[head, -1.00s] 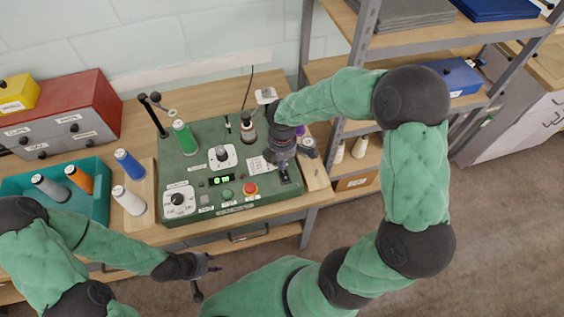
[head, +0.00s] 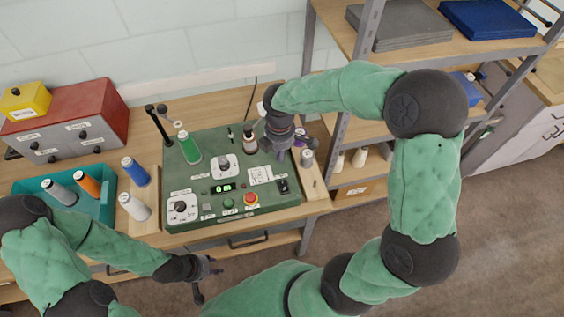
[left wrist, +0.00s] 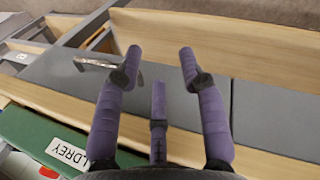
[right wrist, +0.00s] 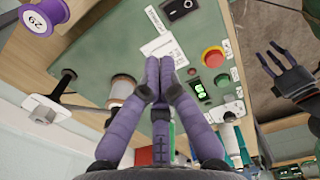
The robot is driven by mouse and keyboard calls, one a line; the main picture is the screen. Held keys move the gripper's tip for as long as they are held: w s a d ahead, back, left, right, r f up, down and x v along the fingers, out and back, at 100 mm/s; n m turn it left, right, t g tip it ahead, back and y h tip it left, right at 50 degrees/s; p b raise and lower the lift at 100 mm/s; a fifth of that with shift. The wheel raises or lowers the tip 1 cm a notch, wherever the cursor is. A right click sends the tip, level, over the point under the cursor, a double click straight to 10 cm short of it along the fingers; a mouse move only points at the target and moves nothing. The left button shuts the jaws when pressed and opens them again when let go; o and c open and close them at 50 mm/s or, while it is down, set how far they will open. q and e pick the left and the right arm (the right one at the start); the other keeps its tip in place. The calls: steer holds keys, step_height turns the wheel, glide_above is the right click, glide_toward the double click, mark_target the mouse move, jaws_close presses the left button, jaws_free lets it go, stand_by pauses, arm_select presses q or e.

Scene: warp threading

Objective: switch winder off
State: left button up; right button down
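The green winder (head: 213,213) stands on the wooden bench with its small display (head: 223,188) lit green. A black rocker switch (head: 283,186) sits at the right of its panel. The switch also shows at the top of the right wrist view (right wrist: 178,10), with a small white mark; I cannot tell which way it is tipped. My right gripper (head: 280,150) is above the back right of the panel, apart from the switch. Its fingers meet, empty, in the right wrist view (right wrist: 159,66). My left gripper (head: 204,278) hangs in front of the bench, open and empty (left wrist: 159,60).
The panel carries a red button (head: 250,198), a green button (head: 228,202), knobs and a green spool (head: 190,148). A teal tray (head: 103,205) with spools lies left, before a red drawer box (head: 107,108). Metal shelves (head: 341,140) stand close on the right.

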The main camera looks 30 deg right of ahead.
steer(key=shift+w+d+r, duration=0.1)
steer(key=shift+w+r, duration=0.05)
steer(key=shift+r, duration=0.95)
steer(key=shift+w+r, duration=0.15)
steer(key=shift+r, duration=0.9)
